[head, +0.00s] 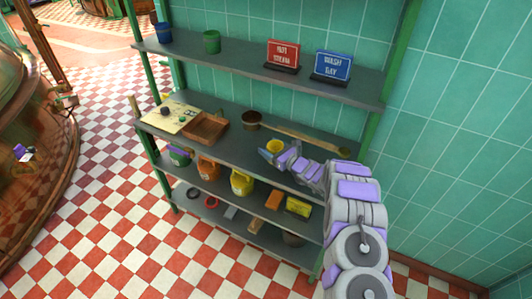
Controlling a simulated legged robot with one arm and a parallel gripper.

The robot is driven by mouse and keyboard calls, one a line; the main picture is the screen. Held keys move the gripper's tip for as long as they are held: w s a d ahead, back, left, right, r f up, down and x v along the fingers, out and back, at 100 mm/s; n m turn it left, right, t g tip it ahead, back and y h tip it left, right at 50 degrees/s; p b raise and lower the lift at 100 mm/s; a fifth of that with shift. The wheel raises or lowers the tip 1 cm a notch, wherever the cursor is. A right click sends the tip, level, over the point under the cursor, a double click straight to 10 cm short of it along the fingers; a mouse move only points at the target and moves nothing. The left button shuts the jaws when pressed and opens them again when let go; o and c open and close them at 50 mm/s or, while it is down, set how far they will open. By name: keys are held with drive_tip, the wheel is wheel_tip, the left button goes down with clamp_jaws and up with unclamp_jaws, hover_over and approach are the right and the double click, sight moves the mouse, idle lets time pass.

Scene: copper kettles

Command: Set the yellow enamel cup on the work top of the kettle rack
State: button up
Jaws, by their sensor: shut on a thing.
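The yellow enamel cup (275,146) is small in the head view, over the right half of the work top. My gripper (268,151) reaches in from the right and is shut on the cup, partly covering it. The work top (228,151) is the grey middle shelf of the green-framed kettle rack. I cannot tell whether the cup's base touches the work top or hangs just above it.
On the work top are a paper sheet (168,119), a wooden tray (205,127), a brown pot (251,120) and a long wooden stick (312,137). The upper shelf (235,62) overhangs behind. An orange jug (208,168) and a yellow jug (242,183) stand below.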

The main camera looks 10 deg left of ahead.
drive_tip(key=shift+w+a+f, duration=0.15)
drive_tip(key=shift+w+a, duration=0.25)
drive_tip(key=shift+w, duration=0.05)
drive_tip(key=shift+w+d+r, duration=0.25)
drive_tip(key=shift+w+d, duration=0.1)
drive_tip(key=shift+d, duration=0.2)
wheel_tip(320, 180, down, 3)
drive_tip(key=shift+d+r+b, duration=0.1)
drive_tip(key=shift+r+b, duration=0.1)
drive_tip(key=shift+b, duration=0.3)
drive_tip(key=shift+a+f, duration=0.65)
drive_tip(key=shift+a, duration=0.15)
drive_tip(key=shift+a+r, duration=0.1)
drive_tip(key=shift+a, duration=0.1)
drive_tip(key=o, duration=0.6)
drive_tip(key=shift+a, duration=0.1)
drive_tip(key=o, duration=0.5)
drive_tip(key=shift+d+r, duration=0.1)
drive_tip(key=shift+d, duration=0.8)
drive_tip(key=shift+s+a, duration=0.1)
drive_tip(key=shift+a, duration=0.1)
drive_tip(key=shift+s+d, duration=0.1)
drive_tip(key=shift+s, duration=0.15)
drive_tip(key=p+v, duration=0.1)
drive_tip(key=v, duration=1)
drive_tip(key=shift+w+d+p, duration=0.15)
drive_tip(key=shift+w+p, duration=0.05)
drive_tip(key=shift+p, duration=0.1)
drive_tip(key=shift+s+a, duration=0.2)
drive_tip(key=shift+a, duration=0.05)
